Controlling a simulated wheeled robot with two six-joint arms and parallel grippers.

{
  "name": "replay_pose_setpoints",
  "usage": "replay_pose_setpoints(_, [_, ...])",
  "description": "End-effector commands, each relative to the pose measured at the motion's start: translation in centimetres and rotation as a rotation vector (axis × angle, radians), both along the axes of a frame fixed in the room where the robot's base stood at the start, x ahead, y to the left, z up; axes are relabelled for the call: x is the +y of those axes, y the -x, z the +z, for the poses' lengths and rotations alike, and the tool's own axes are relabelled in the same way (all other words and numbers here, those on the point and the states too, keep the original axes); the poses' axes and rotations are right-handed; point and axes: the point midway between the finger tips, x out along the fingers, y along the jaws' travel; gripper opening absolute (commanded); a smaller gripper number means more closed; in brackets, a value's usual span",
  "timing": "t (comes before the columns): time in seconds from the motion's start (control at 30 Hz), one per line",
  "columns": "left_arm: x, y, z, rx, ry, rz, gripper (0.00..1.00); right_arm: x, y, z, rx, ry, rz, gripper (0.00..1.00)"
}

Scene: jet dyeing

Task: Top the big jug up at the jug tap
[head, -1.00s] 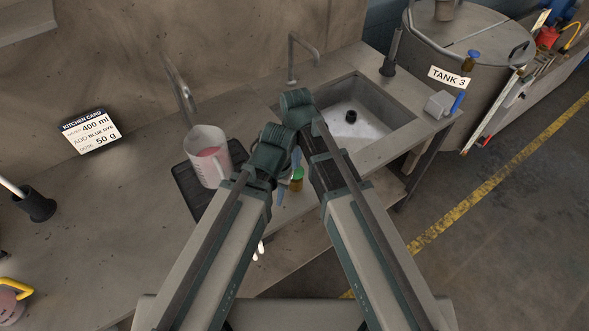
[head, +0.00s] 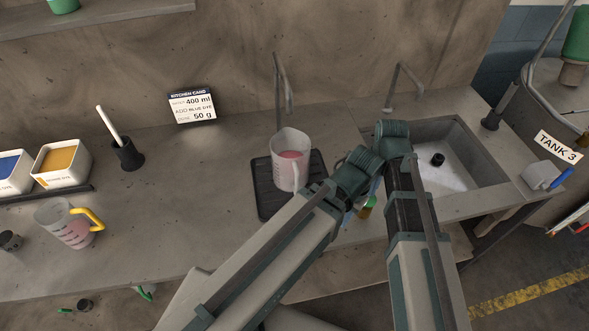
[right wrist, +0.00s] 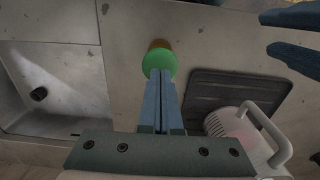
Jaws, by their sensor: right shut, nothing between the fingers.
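The big clear jug (head: 290,162) with a white handle stands upright on a dark mat (head: 265,197), holding pink liquid. The tall jug tap (head: 283,82) rises behind it. The jug also shows in the right wrist view (right wrist: 232,125). My right gripper (right wrist: 161,78) is shut and empty, its tips over a small green-topped amber item (right wrist: 158,60) on the counter left of the mat in that view. My left gripper (right wrist: 266,33) shows at that view's upper right, fingers apart. In the head view my forearms hide most of both grippers; the amber item (head: 368,206) shows between them.
A sink (head: 460,165) with its own tap (head: 402,85) lies to the right. A card (head: 192,105) reads 400 ml, blue dye 50 g. Left are dye bins (head: 60,162), a black holder (head: 127,153) and a yellow-handled jug (head: 62,222). The counter between them and the mat is clear.

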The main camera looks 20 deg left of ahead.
Motion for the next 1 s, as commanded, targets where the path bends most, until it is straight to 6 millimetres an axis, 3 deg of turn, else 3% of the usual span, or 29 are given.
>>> replay_pose_setpoints(1.0, [0.0,0.0,-2.2,0.0,0.0,0.001,0.33,0.0,0.0,-2.2,0.0,0.0,0.0,0.0])
